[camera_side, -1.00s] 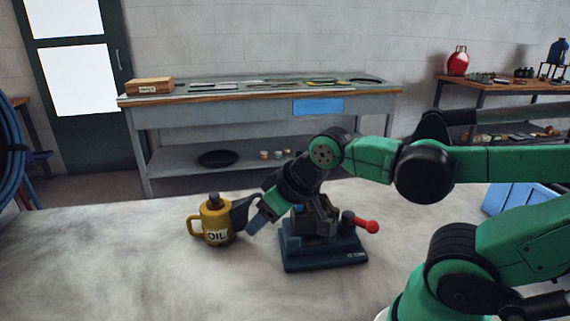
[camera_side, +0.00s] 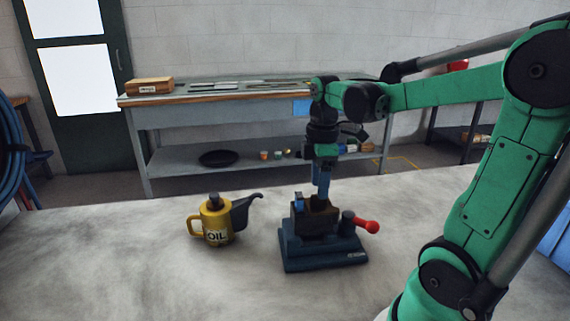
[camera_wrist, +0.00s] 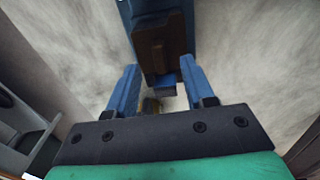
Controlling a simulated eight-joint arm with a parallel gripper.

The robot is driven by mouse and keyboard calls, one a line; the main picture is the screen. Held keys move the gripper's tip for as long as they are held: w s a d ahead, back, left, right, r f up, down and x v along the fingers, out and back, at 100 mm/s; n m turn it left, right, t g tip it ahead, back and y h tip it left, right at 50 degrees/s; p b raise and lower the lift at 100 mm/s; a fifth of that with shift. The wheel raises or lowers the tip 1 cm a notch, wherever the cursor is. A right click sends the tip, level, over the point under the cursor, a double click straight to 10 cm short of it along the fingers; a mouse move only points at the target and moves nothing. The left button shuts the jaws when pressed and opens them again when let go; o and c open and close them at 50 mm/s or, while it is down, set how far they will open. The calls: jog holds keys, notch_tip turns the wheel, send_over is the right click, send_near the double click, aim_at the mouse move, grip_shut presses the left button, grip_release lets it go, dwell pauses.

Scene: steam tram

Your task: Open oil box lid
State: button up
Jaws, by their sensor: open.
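The oil box appears to be the dark blue unit (camera_side: 322,250) on the pale tabletop, with a brown box-like part (camera_side: 316,218) on top and a red-knobbed lever (camera_side: 366,226) at its right. A small blue piece (camera_side: 299,205) shows at the top left of the brown part. I cannot tell clearly whether the lid is up or down. My gripper (camera_side: 321,192) points down at the top of the brown part; contact is unclear. In the wrist view my gripper (camera_wrist: 159,68) is open, its blue fingers on either side of the lower end of the brown part (camera_wrist: 160,45).
A yellow oil can (camera_side: 217,222) with a dark spout stands left of the unit, apart from it. A grey workbench (camera_side: 220,105) with a wooden box (camera_side: 149,86) stands behind. The tabletop at the front left is clear.

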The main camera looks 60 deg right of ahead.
jog(key=shift+f, duration=1.2)
grip_shut()
dwell(0.6)
